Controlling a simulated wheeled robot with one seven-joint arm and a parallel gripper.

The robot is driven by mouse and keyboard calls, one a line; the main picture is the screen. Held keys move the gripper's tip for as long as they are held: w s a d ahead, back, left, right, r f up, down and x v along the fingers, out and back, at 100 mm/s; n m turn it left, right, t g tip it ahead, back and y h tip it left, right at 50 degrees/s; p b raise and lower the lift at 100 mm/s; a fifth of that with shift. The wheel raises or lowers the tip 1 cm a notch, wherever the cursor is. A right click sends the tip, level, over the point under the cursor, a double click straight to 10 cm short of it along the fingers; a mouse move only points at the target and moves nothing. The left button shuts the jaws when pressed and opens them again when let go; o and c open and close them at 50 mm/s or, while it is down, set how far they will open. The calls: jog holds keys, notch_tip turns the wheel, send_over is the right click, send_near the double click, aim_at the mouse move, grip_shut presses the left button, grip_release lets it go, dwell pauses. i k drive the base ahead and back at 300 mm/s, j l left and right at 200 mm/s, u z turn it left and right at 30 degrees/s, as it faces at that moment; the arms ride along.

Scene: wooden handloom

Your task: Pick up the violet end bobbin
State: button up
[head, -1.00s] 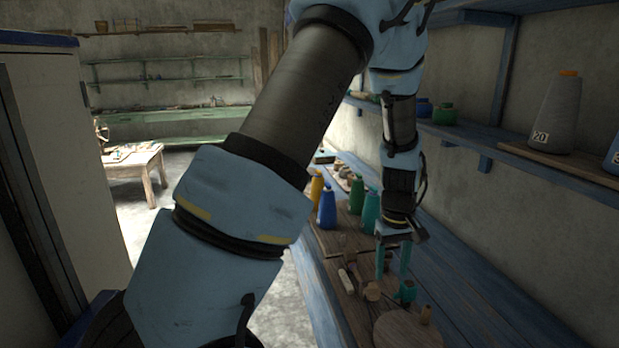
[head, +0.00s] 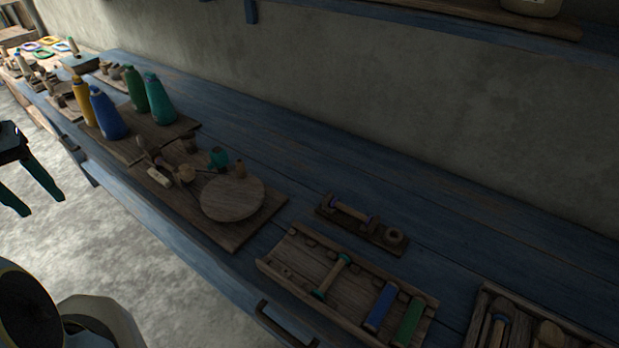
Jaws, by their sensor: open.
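A bobbin with dark, possibly violet ends (head: 350,212) lies across a small wooden holder (head: 388,241) on the blue bench. The shade of its ends is hard to tell in the dim light. A small round wooden piece sits at the holder's right end. My gripper (head: 41,205) is at the far left, over the floor in front of the bench. Its two teal fingers point down and stand apart, with nothing between them. It is far from the bobbin.
Another tray (head: 484,301) is at right. Cones and a board with a round disc (head: 232,198) stand left. Bench behind is clear.

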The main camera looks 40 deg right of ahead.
aim_at(334, 203)
jog(key=z, duration=1.9)
jog(key=k+l+u, duration=0.1)
jog(key=l+u, duration=0.25)
jog(key=k+l+u, duration=0.15)
jog(key=l+u, duration=0.2)
jog(key=l, duration=0.15)
jog(key=k+l+u, duration=0.2)
jog(key=l+u, duration=0.15)
jog(key=k+l+u, duration=0.35)
jog(key=i, duration=0.1)
